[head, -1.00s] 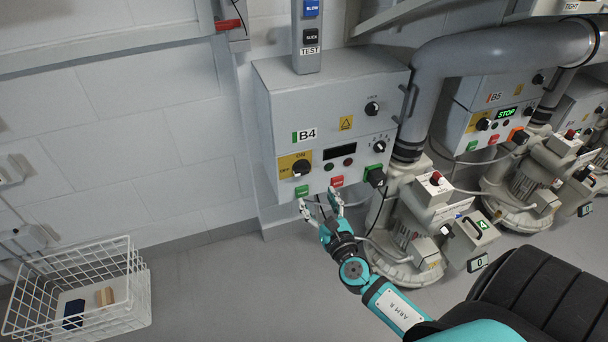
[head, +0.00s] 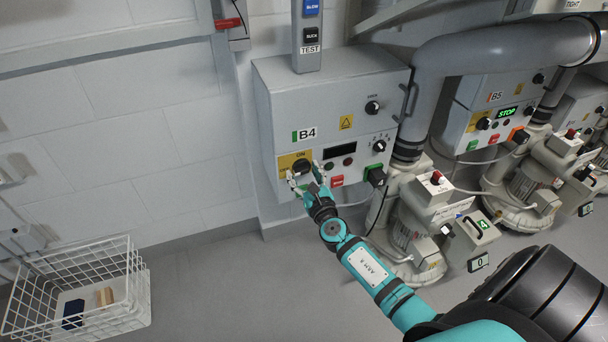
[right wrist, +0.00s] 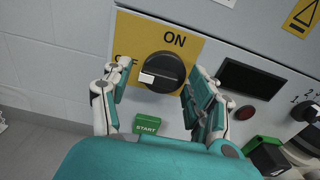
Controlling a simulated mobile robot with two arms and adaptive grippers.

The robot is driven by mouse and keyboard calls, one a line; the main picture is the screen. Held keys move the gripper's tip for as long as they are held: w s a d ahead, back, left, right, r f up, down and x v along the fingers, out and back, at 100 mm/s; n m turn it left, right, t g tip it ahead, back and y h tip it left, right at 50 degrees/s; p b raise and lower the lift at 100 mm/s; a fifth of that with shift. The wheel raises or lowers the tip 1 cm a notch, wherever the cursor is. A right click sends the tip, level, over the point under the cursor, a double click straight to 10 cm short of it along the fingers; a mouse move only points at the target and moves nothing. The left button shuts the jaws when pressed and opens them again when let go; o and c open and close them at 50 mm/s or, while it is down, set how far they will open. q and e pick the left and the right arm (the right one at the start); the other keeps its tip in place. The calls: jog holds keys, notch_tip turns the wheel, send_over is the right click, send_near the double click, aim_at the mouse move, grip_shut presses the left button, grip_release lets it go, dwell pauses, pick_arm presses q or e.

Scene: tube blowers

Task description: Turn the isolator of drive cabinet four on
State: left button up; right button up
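Drive cabinet four is the grey box (head: 290,106) labelled B4. Its isolator is a black round knob (right wrist: 166,66) on a yellow plate (right wrist: 190,48) marked ON at the top and OFF at the left. The knob's white mark points left, towards OFF. In the head view the isolator (head: 302,165) is partly behind the fingers. My right gripper (right wrist: 150,84) is open, with one finger on each side of the knob's lower part; contact cannot be told. It also shows in the head view (head: 303,174), in front of the panel. My left gripper is out of view.
A green START button (right wrist: 146,125) lies just below the isolator. The cabinet's display (head: 340,152) is dark. Cabinet B5 (head: 486,88) stands farther right. A white wire basket (head: 120,312) is on the floor at left.

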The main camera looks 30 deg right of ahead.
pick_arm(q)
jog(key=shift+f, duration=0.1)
pick_arm(e)
jog(key=c, duration=1)
jog(key=shift+o, duration=0.2)
